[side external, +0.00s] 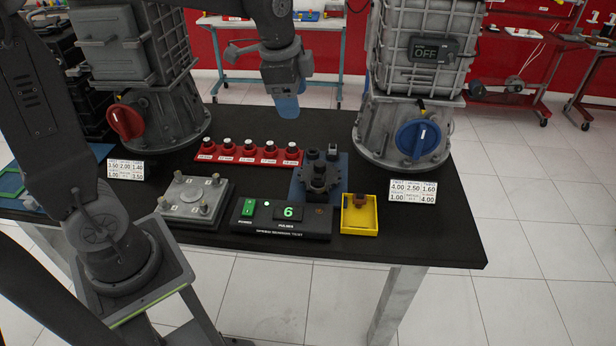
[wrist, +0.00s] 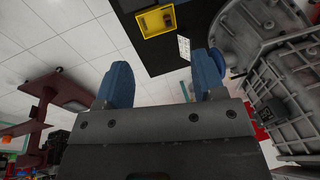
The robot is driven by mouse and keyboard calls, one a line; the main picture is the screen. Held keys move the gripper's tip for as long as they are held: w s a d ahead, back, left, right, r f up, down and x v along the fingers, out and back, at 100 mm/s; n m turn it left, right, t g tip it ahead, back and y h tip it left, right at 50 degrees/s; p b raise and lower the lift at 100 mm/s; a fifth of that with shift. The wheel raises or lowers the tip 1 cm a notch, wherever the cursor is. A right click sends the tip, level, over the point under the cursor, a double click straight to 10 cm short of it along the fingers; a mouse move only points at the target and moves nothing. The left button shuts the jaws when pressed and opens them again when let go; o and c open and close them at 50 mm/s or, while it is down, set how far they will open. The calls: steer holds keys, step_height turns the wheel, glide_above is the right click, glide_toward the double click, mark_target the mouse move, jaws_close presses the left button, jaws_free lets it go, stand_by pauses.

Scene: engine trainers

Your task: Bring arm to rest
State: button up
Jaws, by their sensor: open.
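My gripper (side external: 286,106) hangs in the air above the back of the black table, with its blue fingers pointing down. In the wrist view its two blue fingers (wrist: 163,78) stand apart with nothing between them. My arm reaches in from the left and across the top of the side external view, where part of it is cut off by the frame.
Two grey engine housings stand at left (side external: 160,110) and right (side external: 405,130) of my gripper. A red rack (side external: 250,155), a grey plate (side external: 194,200), a sensor tester (side external: 282,219) showing 6, a yellow tray (side external: 359,226) and a dark gear part (side external: 318,180) stand on the table (side external: 440,235).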

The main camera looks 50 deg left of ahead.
steer(key=s+d+n+t, duration=0.3)
steer(key=s+n, duration=0.6)
steer(key=s, duration=0.8)
steer(key=shift+s+d+r+n, duration=0.2)
steer(key=shift+d+n, duration=0.1)
steer(key=shift+d, duration=0.25)
